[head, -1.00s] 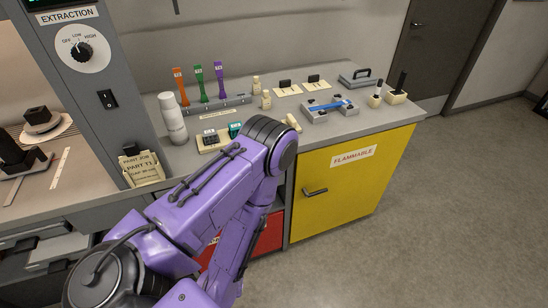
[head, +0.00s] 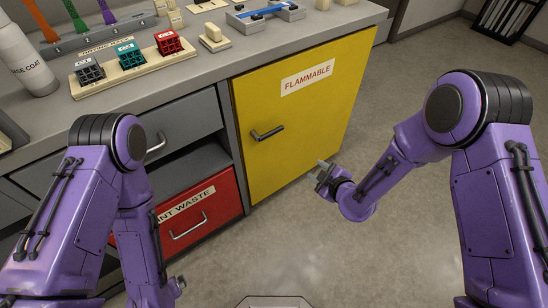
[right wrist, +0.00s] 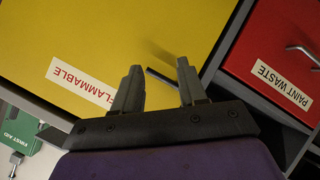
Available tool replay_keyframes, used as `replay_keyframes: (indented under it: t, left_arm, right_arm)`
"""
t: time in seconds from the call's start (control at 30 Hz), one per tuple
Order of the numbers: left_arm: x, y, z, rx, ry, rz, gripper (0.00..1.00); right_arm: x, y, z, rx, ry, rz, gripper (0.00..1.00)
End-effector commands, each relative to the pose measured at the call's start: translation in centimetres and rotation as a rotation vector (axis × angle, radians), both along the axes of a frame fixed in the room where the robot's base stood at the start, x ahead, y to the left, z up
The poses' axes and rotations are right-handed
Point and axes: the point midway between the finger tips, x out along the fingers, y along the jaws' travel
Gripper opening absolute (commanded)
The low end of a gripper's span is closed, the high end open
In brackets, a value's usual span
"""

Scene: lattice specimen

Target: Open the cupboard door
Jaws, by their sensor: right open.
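The yellow cupboard door (head: 300,135), labelled FLAMMABLE, is shut flush in the bench front. Its dark bar handle (head: 267,133) lies level near the door's left edge. My right gripper (head: 322,174) is open and empty, in front of the door, to the right of and lower than the handle in the head view. In the right wrist view, the open fingers (right wrist: 158,82) point at the yellow door (right wrist: 110,35). The dark handle (right wrist: 161,77) shows between the fingertips, seemingly beyond them and not gripped.
A red PAINT WASTE drawer (head: 200,212) and a grey drawer (head: 180,128) sit left of the door. The bench top above holds a drying rack (head: 130,68) with coloured blocks. The floor right of the door (head: 390,100) is clear.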

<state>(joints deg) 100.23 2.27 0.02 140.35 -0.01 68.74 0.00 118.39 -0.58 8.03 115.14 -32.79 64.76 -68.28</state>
Motion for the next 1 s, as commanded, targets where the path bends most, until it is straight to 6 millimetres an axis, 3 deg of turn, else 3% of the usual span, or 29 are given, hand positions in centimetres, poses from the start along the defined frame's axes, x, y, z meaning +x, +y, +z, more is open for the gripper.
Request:
replay_keyframes:
  t: [0.03, 0.1, 0.23, 0.47, 0.8, 1.0]
  left_arm:
    - [0.0, 0.0, -5.7, 0.0, 0.0, 0.0, 1.0]
    - [0.0, 0.0, -8.6, 0.0, 0.0, 0.0, 1.0]
    - [0.0, 0.0, -11.7, 0.0, 0.0, 0.0, 1.0]
    - [0.0, 0.0, -12.4, 0.0, -0.001, 0.001, 1.0]
    - [0.0, 0.0, -13.5, 0.0, -0.001, 0.001, 1.0]
    - [0.0, 0.0, -13.8, 0.0, 0.0, 0.001, 1.0]
  right_arm:
    - [2.6, 1.7, -2.8, -0.087, -0.128, 0.116, 0.42]
    - [5.1, 3.7, -2.1, -0.218, -0.294, 0.26, 0.42]
    - [7.8, 6.2, -0.4, -0.408, -0.524, 0.426, 0.42]
    - [9.6, 8.0, 1.2, -0.516, -0.646, 0.502, 0.42]
    - [15.3, 12.1, -0.4, -0.511, -0.64, 0.497, 0.42]
    - [16.9, 13.4, -0.7, -0.511, -0.637, 0.499, 0.42]
